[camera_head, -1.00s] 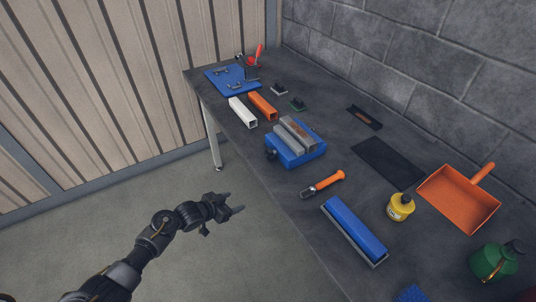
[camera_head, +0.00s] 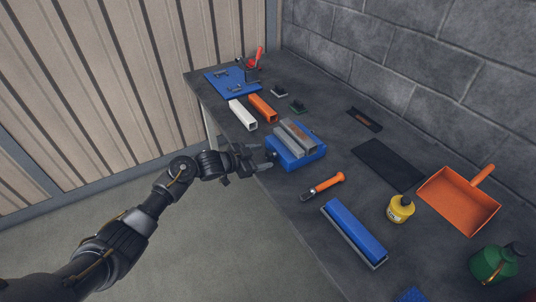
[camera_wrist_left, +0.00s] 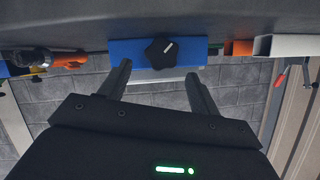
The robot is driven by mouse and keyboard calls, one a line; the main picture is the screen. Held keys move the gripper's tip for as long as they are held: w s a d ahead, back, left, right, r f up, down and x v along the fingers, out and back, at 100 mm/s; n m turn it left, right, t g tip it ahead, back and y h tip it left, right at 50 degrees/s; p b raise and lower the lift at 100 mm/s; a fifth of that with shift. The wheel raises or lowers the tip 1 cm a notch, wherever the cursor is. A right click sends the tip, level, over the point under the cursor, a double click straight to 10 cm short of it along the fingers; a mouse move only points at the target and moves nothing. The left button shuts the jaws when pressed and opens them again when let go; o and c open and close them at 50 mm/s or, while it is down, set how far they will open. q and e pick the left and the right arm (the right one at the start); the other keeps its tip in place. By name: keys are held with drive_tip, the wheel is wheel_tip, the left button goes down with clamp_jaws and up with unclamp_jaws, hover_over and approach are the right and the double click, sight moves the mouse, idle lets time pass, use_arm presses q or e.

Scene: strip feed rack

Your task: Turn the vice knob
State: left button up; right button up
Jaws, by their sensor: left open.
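The blue vice (camera_head: 302,160) with grey jaws sits at the table's near left edge in the head view. Its black star-shaped knob (camera_wrist_left: 162,53) faces my left gripper (camera_wrist_left: 157,70) in the left wrist view, and a short white mark on it slants. In the wrist view the open fingers stand on either side of the knob's line, short of it, with nothing between them. In the head view my left gripper (camera_head: 262,158) is beside the vice's knob side and largely hides the knob. My right gripper is not in view.
White (camera_head: 242,114) and orange (camera_head: 263,107) square tubes lie behind the vice. An orange-handled tool (camera_head: 323,186) and a blue-topped bar (camera_head: 354,231) lie in front. The floor beside the table is clear.

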sight(268, 155)
use_arm(q)
drive_tip(key=shift+x, duration=1.85)
